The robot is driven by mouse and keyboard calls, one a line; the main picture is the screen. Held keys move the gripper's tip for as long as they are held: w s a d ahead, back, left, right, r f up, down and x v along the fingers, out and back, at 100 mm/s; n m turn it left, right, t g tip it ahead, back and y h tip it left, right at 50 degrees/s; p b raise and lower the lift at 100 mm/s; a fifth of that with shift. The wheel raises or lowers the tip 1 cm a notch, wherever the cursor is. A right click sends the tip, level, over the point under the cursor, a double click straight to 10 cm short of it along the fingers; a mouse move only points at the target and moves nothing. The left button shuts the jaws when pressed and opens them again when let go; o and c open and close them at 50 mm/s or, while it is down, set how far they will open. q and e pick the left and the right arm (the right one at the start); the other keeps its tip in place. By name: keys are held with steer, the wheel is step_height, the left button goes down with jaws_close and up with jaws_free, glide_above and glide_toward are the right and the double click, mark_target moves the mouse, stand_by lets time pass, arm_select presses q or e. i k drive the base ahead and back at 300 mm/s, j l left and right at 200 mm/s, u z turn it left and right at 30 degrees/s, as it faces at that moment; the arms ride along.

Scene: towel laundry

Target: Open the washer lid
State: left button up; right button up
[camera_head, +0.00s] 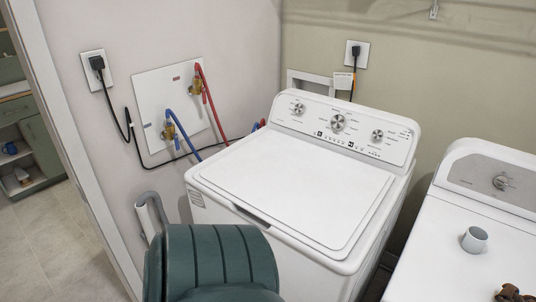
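The white top-loading washer (350,258) stands in the middle of the view, its control panel with three knobs at the back. Its lid (297,190) is closed and lies flat on the top. A dark handle recess (252,215) shows at the lid's front left edge. Neither of my grippers is in view. A dark green ribbed shape at the bottom, left of centre, covers part of the washer's front; I cannot tell for sure what it is.
A second white machine (440,255) stands at the right, with a small white cup (474,240) and a brown object (513,294) on top. A narrow gap separates the machines. Red and blue hoses (182,140) run from the left wall panel. A doorway opens at far left.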

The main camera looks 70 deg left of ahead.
mark_target(323, 199)
steer(key=i+j, duration=0.15)
steer(key=i, duration=0.3)
steer(key=u, duration=2.65)
steer(key=j, duration=0.1)
steer(key=l, duration=0.1)
